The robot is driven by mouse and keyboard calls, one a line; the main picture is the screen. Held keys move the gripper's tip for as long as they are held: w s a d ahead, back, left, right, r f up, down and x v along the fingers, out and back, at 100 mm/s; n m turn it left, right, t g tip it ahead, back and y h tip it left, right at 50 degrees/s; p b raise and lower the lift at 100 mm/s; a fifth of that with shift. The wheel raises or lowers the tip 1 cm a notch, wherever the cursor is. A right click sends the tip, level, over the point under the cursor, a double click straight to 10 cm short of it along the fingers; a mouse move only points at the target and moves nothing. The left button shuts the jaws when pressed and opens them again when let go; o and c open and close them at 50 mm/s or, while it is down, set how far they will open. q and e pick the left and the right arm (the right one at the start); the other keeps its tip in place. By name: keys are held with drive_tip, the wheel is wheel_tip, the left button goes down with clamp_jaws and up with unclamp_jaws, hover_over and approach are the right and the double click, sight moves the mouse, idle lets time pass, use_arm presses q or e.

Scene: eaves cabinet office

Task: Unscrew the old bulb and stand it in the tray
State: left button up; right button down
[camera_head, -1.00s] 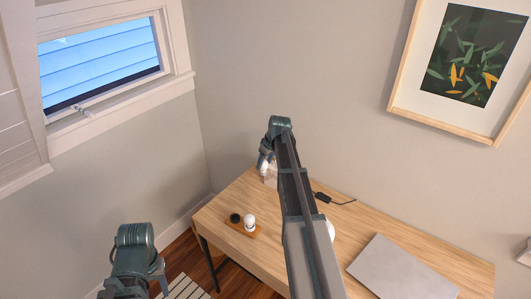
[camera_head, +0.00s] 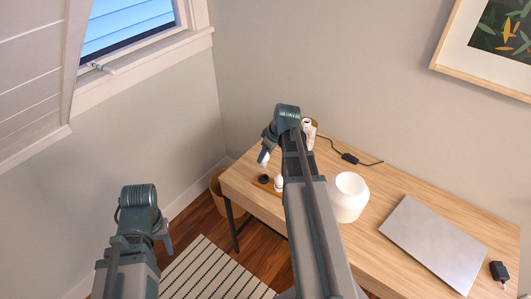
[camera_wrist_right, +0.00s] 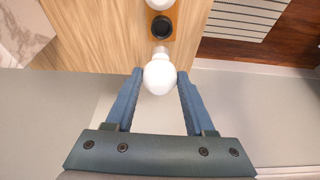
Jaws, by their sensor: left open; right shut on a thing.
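My right gripper (camera_wrist_right: 160,90) is shut on a round white bulb (camera_wrist_right: 159,78), the old bulb, with its metal base pointing away from my wrist. In the head view my right gripper (camera_head: 265,147) holds this bulb (camera_head: 263,158) over the desk's left end, by the small wooden tray (camera_head: 266,187). The tray has a black round holder (camera_head: 263,179), which shows just beyond the bulb's base in the wrist view (camera_wrist_right: 161,27). Another white bulb (camera_head: 279,183) stands in the tray beside the holder. My left gripper (camera_head: 164,240) is open and empty, away from the desk.
The wooden desk (camera_head: 400,190) carries a white rounded shade (camera_head: 349,196), a closed grey laptop (camera_head: 435,240), a black cable (camera_head: 350,158) and a black adapter (camera_head: 499,271). A pale marbled object (camera_head: 309,130) stands at the back. A basket (camera_head: 217,190) and striped rug (camera_head: 212,270) are on the floor.

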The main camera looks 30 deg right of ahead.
drive_tip(key=shift+f, duration=0.2)
wheel_tip(320, 180, down, 6)
drive_tip(key=b, duration=0.6)
drive_tip(key=shift+r, duration=0.25)
drive_tip(key=shift+f+b, duration=1.3)
idle(0.9)
drive_tip(key=shift+c, duration=0.9)
unclamp_jaws()
drive_tip(key=p+v, duration=1.3)
drive_tip(key=shift+r, duration=0.4)
drive_tip(key=shift+s, duration=0.1)
